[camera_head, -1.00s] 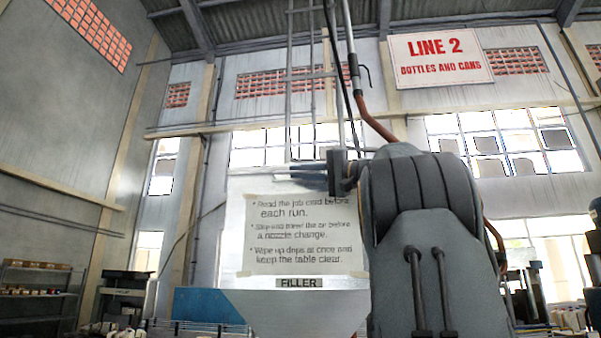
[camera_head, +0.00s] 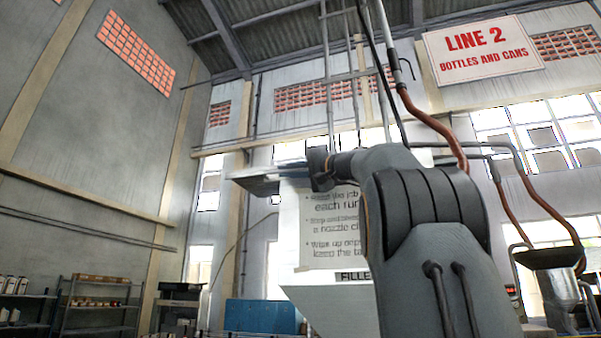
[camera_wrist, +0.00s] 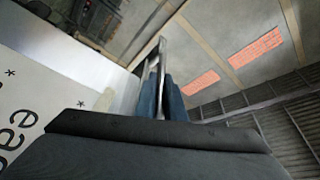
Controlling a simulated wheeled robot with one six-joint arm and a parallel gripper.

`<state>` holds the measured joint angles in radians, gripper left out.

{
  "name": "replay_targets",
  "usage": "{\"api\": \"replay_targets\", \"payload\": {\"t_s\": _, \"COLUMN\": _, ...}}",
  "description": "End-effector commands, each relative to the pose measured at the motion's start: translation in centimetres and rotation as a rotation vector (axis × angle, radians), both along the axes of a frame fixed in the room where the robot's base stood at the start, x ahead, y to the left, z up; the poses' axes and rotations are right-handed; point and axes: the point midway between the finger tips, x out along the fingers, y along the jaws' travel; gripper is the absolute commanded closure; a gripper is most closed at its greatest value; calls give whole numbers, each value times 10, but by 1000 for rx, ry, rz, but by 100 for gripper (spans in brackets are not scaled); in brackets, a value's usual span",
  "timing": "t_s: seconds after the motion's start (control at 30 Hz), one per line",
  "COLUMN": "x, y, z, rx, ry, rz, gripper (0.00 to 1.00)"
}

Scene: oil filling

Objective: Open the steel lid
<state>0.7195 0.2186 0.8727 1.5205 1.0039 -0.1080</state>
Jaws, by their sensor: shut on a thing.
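My gripper (camera_wrist: 160,92) shows blue fingers in the wrist view, shut on a thin grey steel piece (camera_wrist: 161,62) that looks like the edge of the steel lid. In the head view my gripper (camera_head: 289,170) is at the far end of my arm, above the filler's front. A flat grey plate (camera_head: 256,184), apparently the lid, extends left from it, with its dark underside showing. The filler (camera_head: 290,230) is a pale body with an instruction sheet (camera_head: 332,228), partly hidden by my arm. Its opening is not visible, and I cannot tell how far the lid is raised.
A blue box (camera_head: 262,317) stands low to the left of the filler. Shelves with goods (camera_head: 100,305) are at the far left. A dark-topped funnel with brown hoses (camera_head: 548,258) is at the right. Vertical pipes (camera_head: 327,90) rise behind my arm.

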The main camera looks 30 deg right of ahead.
Motion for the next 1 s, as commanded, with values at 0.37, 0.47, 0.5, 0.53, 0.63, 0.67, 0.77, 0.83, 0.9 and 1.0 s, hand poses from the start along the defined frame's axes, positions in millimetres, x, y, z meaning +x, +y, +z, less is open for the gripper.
{"api": "replay_targets", "payload": {"t_s": 0.37, "x": 16, "y": 13, "z": 0, "rx": -1, "ry": 0, "rz": -17, "gripper": 100}}
{"api": "replay_targets", "payload": {"t_s": 0.47, "x": 16, "y": 13, "z": 0, "rx": 0, "ry": 0, "rz": -18, "gripper": 100}}
{"api": "replay_targets", "payload": {"t_s": 0.5, "x": 16, "y": 14, "z": 0, "rx": -1, "ry": 0, "rz": -17, "gripper": 100}}
{"api": "replay_targets", "payload": {"t_s": 0.53, "x": 16, "y": 14, "z": 0, "rx": -1, "ry": 0, "rz": -17, "gripper": 100}}
{"api": "replay_targets", "payload": {"t_s": 0.63, "x": 16, "y": 14, "z": 0, "rx": 0, "ry": 1, "rz": -17, "gripper": 100}}
{"api": "replay_targets", "payload": {"t_s": 0.67, "x": 16, "y": 14, "z": 0, "rx": 0, "ry": 1, "rz": -17, "gripper": 100}}
{"api": "replay_targets", "payload": {"t_s": 0.77, "x": 16, "y": 13, "z": 0, "rx": 0, "ry": 1, "rz": -17, "gripper": 83}}
{"api": "replay_targets", "payload": {"t_s": 0.83, "x": 16, "y": 13, "z": 0, "rx": 0, "ry": 1, "rz": -17, "gripper": 83}}
{"api": "replay_targets", "payload": {"t_s": 0.9, "x": 16, "y": 13, "z": 0, "rx": 0, "ry": 1, "rz": -17, "gripper": 83}}
{"api": "replay_targets", "payload": {"t_s": 1.0, "x": 16, "y": 13, "z": 0, "rx": 0, "ry": 1, "rz": -17, "gripper": 83}}
